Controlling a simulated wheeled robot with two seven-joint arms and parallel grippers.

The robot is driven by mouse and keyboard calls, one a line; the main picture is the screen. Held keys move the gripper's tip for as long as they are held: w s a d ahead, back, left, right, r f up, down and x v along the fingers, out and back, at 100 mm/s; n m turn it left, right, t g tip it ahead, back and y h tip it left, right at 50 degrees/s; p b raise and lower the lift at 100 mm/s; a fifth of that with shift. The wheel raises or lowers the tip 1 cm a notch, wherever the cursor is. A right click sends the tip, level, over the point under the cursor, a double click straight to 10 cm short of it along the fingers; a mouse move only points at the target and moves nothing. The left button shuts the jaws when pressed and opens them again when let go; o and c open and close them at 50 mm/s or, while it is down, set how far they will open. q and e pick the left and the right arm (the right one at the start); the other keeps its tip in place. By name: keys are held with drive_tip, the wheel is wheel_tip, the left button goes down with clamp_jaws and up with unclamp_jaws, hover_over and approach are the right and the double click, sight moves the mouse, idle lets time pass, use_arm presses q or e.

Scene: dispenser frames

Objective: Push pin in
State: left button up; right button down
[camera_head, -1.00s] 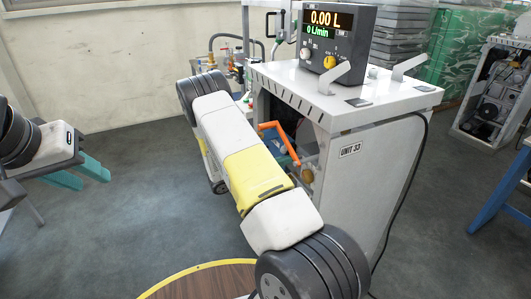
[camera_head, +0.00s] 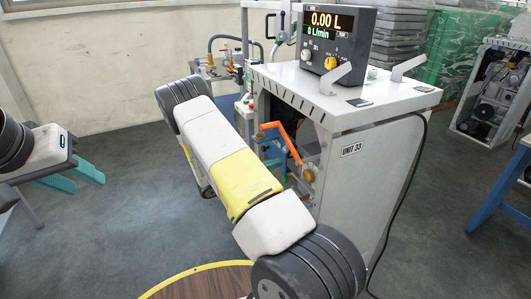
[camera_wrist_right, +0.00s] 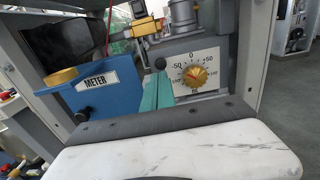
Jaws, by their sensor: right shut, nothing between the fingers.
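In the right wrist view, the teal fingers of my right gripper (camera_wrist_right: 157,91) are together and empty, pointing into the dispenser frame. A small dark round knob (camera_wrist_right: 160,62), which may be the pin, shows just beyond the fingertips; I cannot tell whether they touch it. A dial plate with a brass knob (camera_wrist_right: 193,76) is just to the right, and a blue METER box (camera_wrist_right: 95,93) to the left. In the head view my right gripper is hidden behind my arm. My left gripper (camera_head: 78,178) is at the far left, its teal fingers apart and empty.
The UNIT 33 dispenser frame (camera_head: 373,180) stands in the middle with a display box (camera_head: 335,38) on top. An orange handle (camera_head: 281,135) shows in its open side. A round wooden table (camera_head: 205,283) is at the front. Floor at left is clear.

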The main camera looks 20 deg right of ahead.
drive_tip(key=a, duration=0.7)
drive_tip(key=shift+s+a, duration=0.25)
drive_tip(key=shift+s, duration=0.05)
